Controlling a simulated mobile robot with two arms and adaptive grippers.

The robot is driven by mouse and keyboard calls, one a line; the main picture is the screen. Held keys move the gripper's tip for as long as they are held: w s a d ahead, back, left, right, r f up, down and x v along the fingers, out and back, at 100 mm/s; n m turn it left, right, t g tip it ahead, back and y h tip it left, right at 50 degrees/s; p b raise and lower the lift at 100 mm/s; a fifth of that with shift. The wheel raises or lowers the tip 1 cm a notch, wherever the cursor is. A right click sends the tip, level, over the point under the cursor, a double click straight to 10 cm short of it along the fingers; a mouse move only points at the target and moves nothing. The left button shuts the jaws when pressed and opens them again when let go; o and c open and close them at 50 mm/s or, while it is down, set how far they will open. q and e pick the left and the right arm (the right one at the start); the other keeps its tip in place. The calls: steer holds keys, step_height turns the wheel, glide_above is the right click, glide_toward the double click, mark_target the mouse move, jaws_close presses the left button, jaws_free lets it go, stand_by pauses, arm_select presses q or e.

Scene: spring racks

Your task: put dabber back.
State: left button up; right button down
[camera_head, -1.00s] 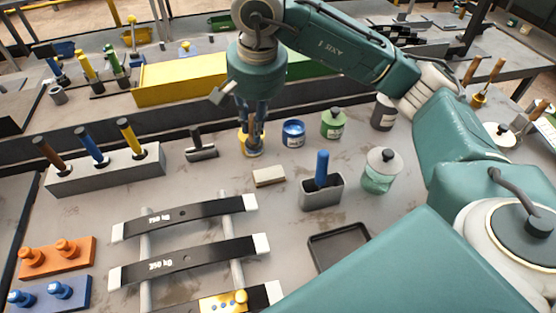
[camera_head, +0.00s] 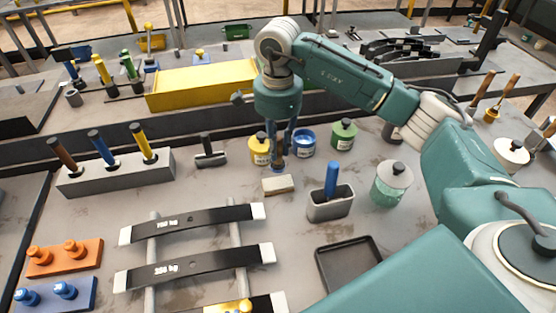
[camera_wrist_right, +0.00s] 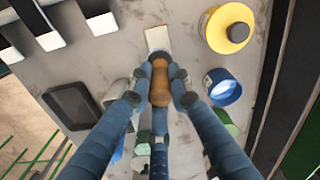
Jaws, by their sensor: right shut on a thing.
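My right gripper (camera_head: 278,158) is shut on a brown, rounded piece, which I take to be the dabber (camera_wrist_right: 160,83). In the right wrist view it sits between the blue fingertips. In the head view the gripper points down just behind a cream block (camera_head: 278,184), in front of the yellow pot (camera_head: 260,150) and blue pot (camera_head: 304,145). The dabber's lower end is hard to make out. A grey holder (camera_head: 330,205) with a blue-handled tool (camera_head: 331,178) stands to the right of the cream block. My left gripper is not in view.
A green pot (camera_head: 343,135) and a glass jar (camera_head: 392,185) stand to the right. A black tray (camera_head: 348,262) lies in front. A black hammer (camera_head: 209,153) and a grey block with handled tools (camera_head: 117,174) are at left. Leaf springs lie on a rack (camera_head: 235,236).

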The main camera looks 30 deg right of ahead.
mark_target(278, 163)
steer(key=shift+f, duration=1.15)
step_height(278, 163, down, 4)
steer(key=shift+r+p, duration=0.1)
steer(key=shift+p, duration=0.55)
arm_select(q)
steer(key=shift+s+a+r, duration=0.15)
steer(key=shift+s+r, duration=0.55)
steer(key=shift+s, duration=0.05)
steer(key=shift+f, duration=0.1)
arm_select(e)
steer(key=c, duration=2)
jaws_free()
steer(key=shift+f, duration=0.25)
steer(key=shift+c, duration=0.2)
steer(key=o, duration=0.4)
steer(key=shift+r, duration=0.1)
